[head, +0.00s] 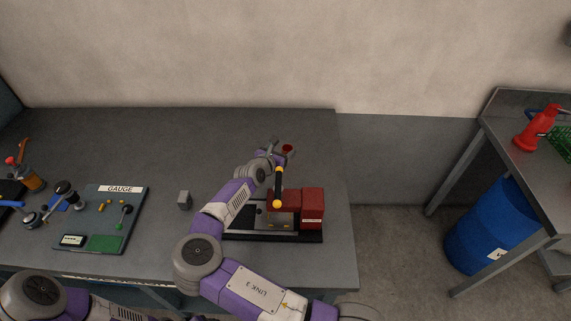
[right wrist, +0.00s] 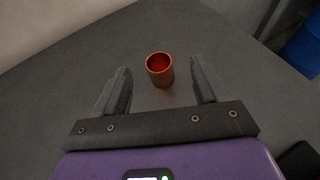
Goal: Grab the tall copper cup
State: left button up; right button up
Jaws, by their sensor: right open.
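The copper cup (right wrist: 160,78) stands on the grey table in the right wrist view, its open reddish mouth facing up. In the head view only a small dark red part of the cup (head: 287,148) shows beside my right gripper (head: 280,149). My right gripper is open, and in the right wrist view its two fingers (right wrist: 160,88) are on either side of the cup, with gaps on both sides and nothing held. My left arm shows at the bottom left of the head view, but its gripper is out of sight.
A small grey block (head: 184,199) and a gauge board (head: 104,215) lie to the left. The table's back middle is clear. A blue barrel (head: 492,228) stands off to the right.

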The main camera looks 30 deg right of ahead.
aim_at(285, 152)
notch_tip(285, 152, down, 3)
jog(key=shift+w+r+b, duration=0.1)
jog(key=shift+b, duration=0.75)
jog(key=x, duration=0.2)
jog(key=b+x, duration=0.1)
jog(key=x, duration=0.4)
jog(key=shift+w+f+b, duration=0.3)
jog(key=shift+f+b, duration=0.05)
jog(key=shift+b, duration=0.05)
pick_arm(q)
notch_tip(285, 152, down, 4)
jog(key=shift+f, duration=0.25)
pick_arm(e)
jog(key=c, duration=1.1)
jog(key=shift+o, duration=0.2)
